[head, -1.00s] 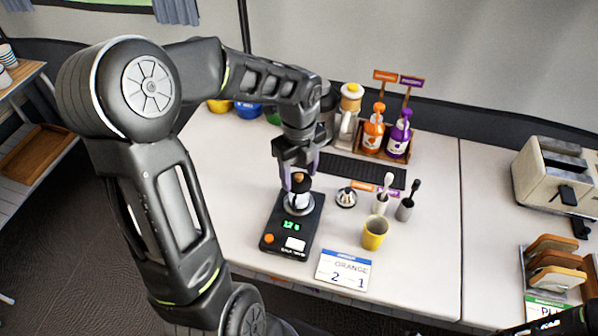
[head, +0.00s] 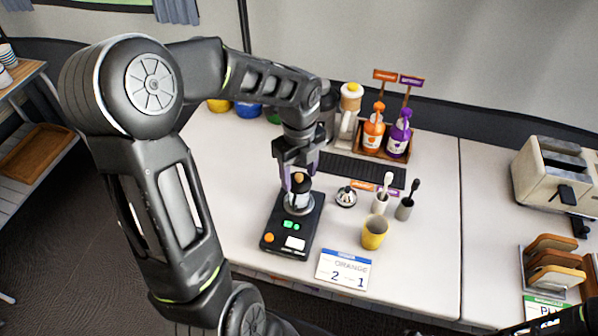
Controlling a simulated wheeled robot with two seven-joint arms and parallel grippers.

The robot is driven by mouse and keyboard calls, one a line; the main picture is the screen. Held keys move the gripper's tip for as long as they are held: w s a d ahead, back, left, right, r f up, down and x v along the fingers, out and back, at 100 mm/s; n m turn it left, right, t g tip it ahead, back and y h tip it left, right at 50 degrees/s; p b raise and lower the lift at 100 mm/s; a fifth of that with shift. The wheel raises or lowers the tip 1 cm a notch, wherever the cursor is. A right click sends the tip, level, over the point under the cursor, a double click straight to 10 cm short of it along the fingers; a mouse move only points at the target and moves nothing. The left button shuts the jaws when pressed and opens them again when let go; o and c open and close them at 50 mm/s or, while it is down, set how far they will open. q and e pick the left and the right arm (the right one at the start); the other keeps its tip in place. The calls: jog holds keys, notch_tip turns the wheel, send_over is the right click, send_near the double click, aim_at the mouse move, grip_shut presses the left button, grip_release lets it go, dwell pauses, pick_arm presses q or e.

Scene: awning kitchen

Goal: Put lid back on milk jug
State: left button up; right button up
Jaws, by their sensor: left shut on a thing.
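A small silver jug (head: 298,204) stands upright on the black scale (head: 287,229). A lid with a tan knob (head: 298,179) shows at its top, between my fingers. My left gripper (head: 298,187) points down over the jug and is shut on the lid. The fingers hide part of the rim, so I cannot tell whether the lid is fully seated. A separate silver domed piece (head: 346,197) lies on the counter just right of the scale.
Behind are a dark mat (head: 345,167) and orange (head: 373,131) and purple (head: 399,137) bottles. A toaster (head: 550,178) is far right.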

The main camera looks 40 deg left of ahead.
dwell(0.4)
pick_arm(q)
jog(key=o, duration=1.8)
jog(key=shift+r+p, duration=3.1)
jog(key=shift+r, duration=0.4)
grip_shut()
jog(key=shift+f, duration=0.3)
